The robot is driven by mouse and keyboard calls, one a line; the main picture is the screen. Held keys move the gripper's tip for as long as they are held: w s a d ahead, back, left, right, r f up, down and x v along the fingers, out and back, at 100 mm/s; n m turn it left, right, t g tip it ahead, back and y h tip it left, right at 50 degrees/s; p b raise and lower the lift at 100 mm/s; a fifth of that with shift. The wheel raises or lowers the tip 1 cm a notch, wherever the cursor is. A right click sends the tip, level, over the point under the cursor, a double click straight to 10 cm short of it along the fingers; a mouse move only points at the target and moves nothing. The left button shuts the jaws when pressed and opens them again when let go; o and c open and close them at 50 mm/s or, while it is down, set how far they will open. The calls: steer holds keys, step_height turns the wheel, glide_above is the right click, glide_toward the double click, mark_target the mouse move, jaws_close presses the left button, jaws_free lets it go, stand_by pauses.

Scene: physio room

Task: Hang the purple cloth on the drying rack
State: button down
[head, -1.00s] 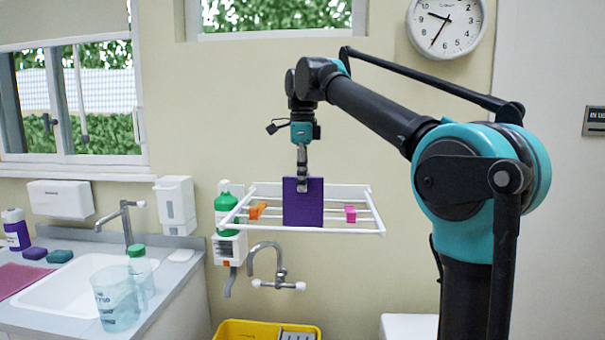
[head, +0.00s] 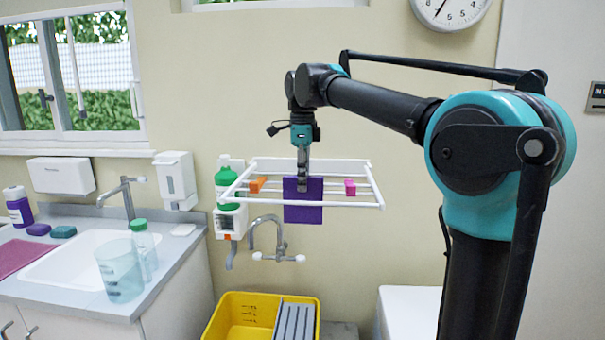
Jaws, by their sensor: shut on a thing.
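The purple cloth (head: 311,212) hangs as a flat, upright rectangle from my gripper (head: 303,186). My gripper points down and is shut on the cloth's upper part. The white drying rack (head: 371,190) stands out from the wall, with several thin bars. The cloth overlaps the middle of the rack in the head view, and its lower edge shows below the front bar. I cannot tell whether the cloth touches a bar or lies over one.
An orange clip (head: 258,184) and a pink clip (head: 350,187) sit on the rack, either side of the cloth. A wall tap (head: 277,240) and a yellow tub (head: 240,312) are below. The sink counter (head: 160,300) is left.

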steer(key=shift+f, duration=1.6)
steer(key=c, duration=1.4)
jaws_free()
steer(key=shift+r, duration=4.5)
